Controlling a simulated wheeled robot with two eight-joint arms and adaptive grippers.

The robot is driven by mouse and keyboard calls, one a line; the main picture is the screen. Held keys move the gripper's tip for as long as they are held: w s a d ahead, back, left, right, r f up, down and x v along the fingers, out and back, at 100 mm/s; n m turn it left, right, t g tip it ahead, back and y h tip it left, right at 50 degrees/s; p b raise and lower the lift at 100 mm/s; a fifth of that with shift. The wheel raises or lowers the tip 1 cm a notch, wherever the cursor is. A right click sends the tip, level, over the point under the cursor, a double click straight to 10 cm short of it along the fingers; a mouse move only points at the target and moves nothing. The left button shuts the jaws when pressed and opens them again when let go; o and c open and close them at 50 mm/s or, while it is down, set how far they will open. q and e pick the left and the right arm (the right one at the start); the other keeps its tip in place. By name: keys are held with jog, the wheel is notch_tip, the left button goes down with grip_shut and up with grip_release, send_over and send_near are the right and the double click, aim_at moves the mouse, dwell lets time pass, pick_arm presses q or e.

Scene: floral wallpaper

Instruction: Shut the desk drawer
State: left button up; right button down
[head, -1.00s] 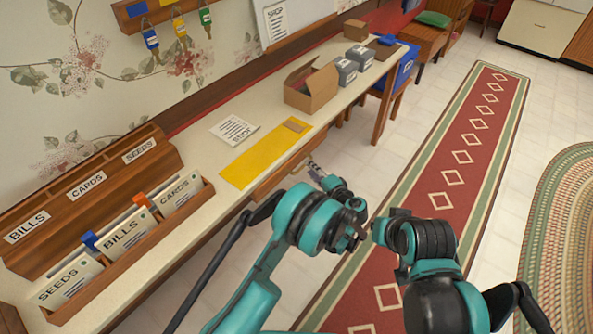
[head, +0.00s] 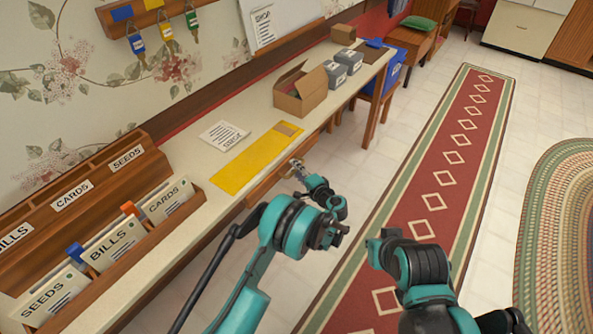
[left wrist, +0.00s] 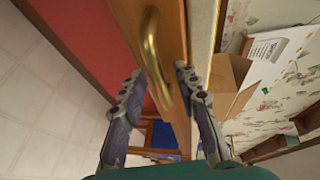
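The desk drawer's wooden front (head: 263,187) shows as a brown strip below the desk's front edge in the head view. How far out it stands is hard to tell. In the left wrist view the wooden front (left wrist: 172,30) fills the middle, with its brass handle (left wrist: 152,60). My left gripper (head: 296,166) is at the drawer's front, near its far end. In the left wrist view its fingers (left wrist: 160,100) are spread wide, one on each side of the wood and handle. Contact cannot be told. My right arm is at the lower right; its fingers do not show.
The cream desktop (head: 190,150) holds a yellow mat (head: 245,165), a paper (head: 224,135), an open cardboard box (head: 300,92) and a wooden file holder (head: 170,225). The floor over the red runner (head: 440,180) is clear.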

aim_at(288, 165)
pick_arm(q)
grip_shut()
jog(key=shift+w+a, duration=0.6)
jog(key=shift+a, duration=0.25)
jog(key=shift+w+a, duration=0.6)
jog(key=shift+a, duration=0.2)
grip_release()
jog(key=shift+w+a, duration=0.1)
jog(key=v, duration=0.8)
